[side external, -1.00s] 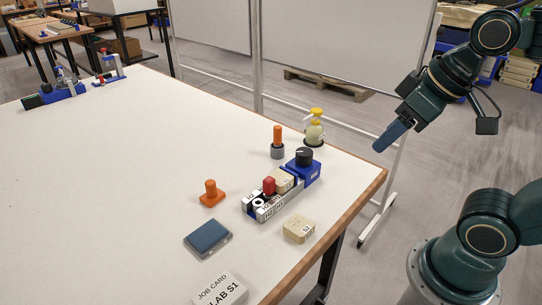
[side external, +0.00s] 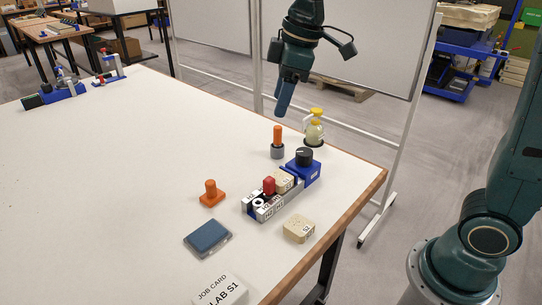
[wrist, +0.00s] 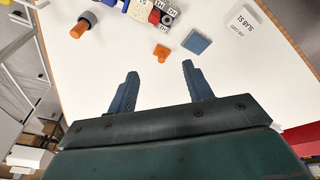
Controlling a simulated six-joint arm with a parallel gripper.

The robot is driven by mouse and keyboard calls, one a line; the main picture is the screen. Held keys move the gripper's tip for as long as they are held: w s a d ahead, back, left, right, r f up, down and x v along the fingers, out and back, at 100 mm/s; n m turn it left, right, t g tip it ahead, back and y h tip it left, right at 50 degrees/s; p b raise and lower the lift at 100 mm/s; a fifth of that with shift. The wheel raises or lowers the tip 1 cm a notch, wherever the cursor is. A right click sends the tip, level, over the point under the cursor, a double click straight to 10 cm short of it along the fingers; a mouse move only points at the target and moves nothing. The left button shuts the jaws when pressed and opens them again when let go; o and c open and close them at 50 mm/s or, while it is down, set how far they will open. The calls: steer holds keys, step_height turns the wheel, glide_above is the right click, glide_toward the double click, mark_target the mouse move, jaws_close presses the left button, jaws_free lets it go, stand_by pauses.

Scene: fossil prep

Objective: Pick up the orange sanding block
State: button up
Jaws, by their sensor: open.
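The orange sanding block (side external: 211,194) stands upright on the white table, with a flat base and a round knob on top. It also shows in the wrist view (wrist: 161,53), small and between and beyond my fingertips. My gripper (side external: 281,108) is in the air above the table's far right part, fingers pointing down, well away from the block. In the wrist view its two blue fingers (wrist: 160,70) are apart with nothing between them.
An orange-topped peg in a grey holder (side external: 278,144) and a yellow-capped bottle (side external: 314,133) stand near the right edge. A tray of labelled parts (side external: 270,201), a blue knob box (side external: 303,170), a beige block (side external: 299,229), a blue pad (side external: 207,237) and a job card (side external: 219,289) lie nearby.

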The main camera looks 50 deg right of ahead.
steer(key=w+a+f+n+g, duration=0.1)
steer(key=w+a+f+n, duration=0.3)
steer(key=w, duration=0.5)
steer(key=n+g, duration=0.2)
steer(key=n, duration=0.1)
glide_above(210, 182)
steer(key=d, duration=0.2)
step_height(210, 182, down, 9)
steer(key=shift+a+r, duration=0.15)
steer(key=shift+a, duration=0.1)
steer(key=shift+s, duration=0.1)
steer(key=shift+a+f, duration=0.15)
steer(key=shift+f, duration=1.25)
steer(key=shift+a+f, duration=0.2)
steer(key=shift+f, duration=1.25)
steer(key=shift+a+f, duration=0.15)
steer(key=shift+f, duration=1.25)
steer(key=shift+f, duration=0.1)
steer(key=shift+a+f, duration=0.15)
steer(key=shift+f, duration=1.1)
steer(key=shift+a+f, duration=0.1)
steer(key=shift+f, duration=1.15)
steer(key=shift+c, duration=0.2)
steer(key=c, duration=1.1)
